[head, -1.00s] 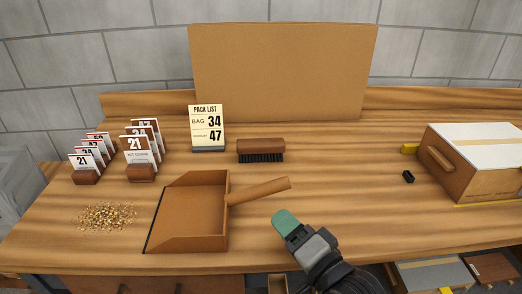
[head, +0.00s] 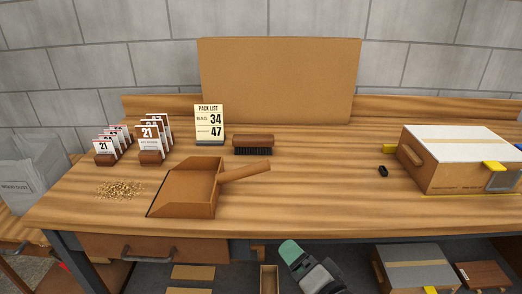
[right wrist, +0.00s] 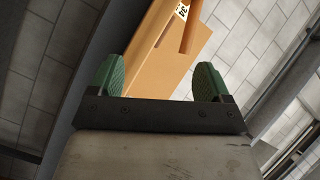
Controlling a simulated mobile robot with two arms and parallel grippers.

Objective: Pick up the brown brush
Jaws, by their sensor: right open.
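The brown brush (head: 253,140) lies on the wooden bench (head: 330,190), bristles down, behind the dustpan handle and right of the pack list sign. My right gripper (head: 290,250) is in front of the bench at the bottom of the head view, well apart from the brush. In the right wrist view its two green fingertips (right wrist: 157,78) are spread wide with nothing between them. My left gripper is not in view.
A brown dustpan (head: 187,190) lies near the front edge, its handle pointing right. Wood chips (head: 119,189) lie left of it. Card stands (head: 151,156) stand behind. A lidded box (head: 462,160) and a small black item (head: 383,170) are at right. The bench's middle right is clear.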

